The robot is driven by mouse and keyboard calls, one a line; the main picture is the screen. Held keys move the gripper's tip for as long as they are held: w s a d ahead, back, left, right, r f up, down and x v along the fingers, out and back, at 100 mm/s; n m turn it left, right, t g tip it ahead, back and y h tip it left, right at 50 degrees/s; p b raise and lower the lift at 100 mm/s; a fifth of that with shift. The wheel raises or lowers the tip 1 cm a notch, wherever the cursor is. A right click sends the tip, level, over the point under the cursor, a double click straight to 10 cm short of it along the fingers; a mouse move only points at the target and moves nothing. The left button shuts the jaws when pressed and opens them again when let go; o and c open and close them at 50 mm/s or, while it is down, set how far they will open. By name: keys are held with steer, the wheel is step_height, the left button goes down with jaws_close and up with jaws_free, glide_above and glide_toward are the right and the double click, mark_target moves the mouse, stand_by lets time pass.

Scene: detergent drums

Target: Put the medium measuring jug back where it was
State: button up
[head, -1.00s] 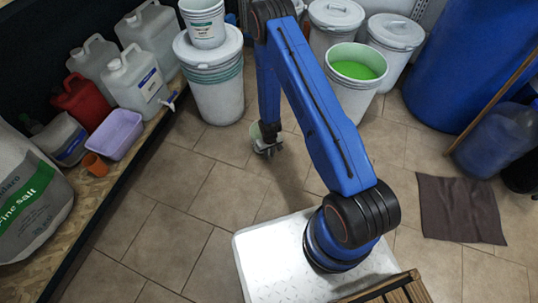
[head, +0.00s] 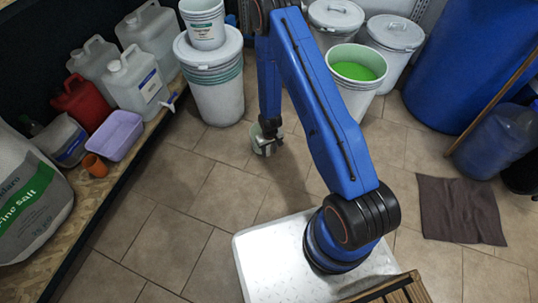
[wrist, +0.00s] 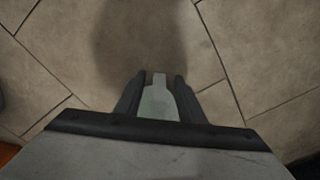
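A small pale, greenish-white jug (head: 259,146) hangs at the end of my arm in the head view, over the tiled floor in front of the bucket of green liquid (head: 357,71). My gripper (head: 268,133) is at the jug and partly covers it. In the wrist view, my gripper's two dark fingers (wrist: 158,92) are closed on either side of a narrow pale piece of the jug (wrist: 158,103). Most of the jug is hidden in that view. Its size marks and contents cannot be made out.
A stacked white bucket (head: 216,85) with a smaller labelled tub (head: 203,22) stands left of the arm. Lidded buckets (head: 397,33) stand behind. The left shelf (head: 125,180) holds canisters, a purple basin (head: 116,135) and an orange cup (head: 95,165). A brown mat (head: 460,210) lies right.

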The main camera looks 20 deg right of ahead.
steer(key=s+d+r+m+t, duration=0.1)
steer(key=s+d+r, duration=0.1)
steer(key=r, duration=2.1)
steer(key=s+d+r+t, duration=0.1)
steer(key=s+d+r, duration=0.1)
steer(key=r, duration=2)
steer(key=s+d+r+t, duration=0.1)
steer(key=s+r, duration=1.2)
steer(key=r, duration=0.2)
steer(key=s+r, duration=0.3)
steer(key=s, duration=0.5)
steer(key=s+r+t, duration=0.1)
steer(key=s+r, duration=0.2)
steer(key=s, duration=0.5)
steer(key=shift+s+d+r+m, duration=0.15)
steer(key=shift+s+d+m, duration=0.1)
steer(key=shift+s+m, duration=0.15)
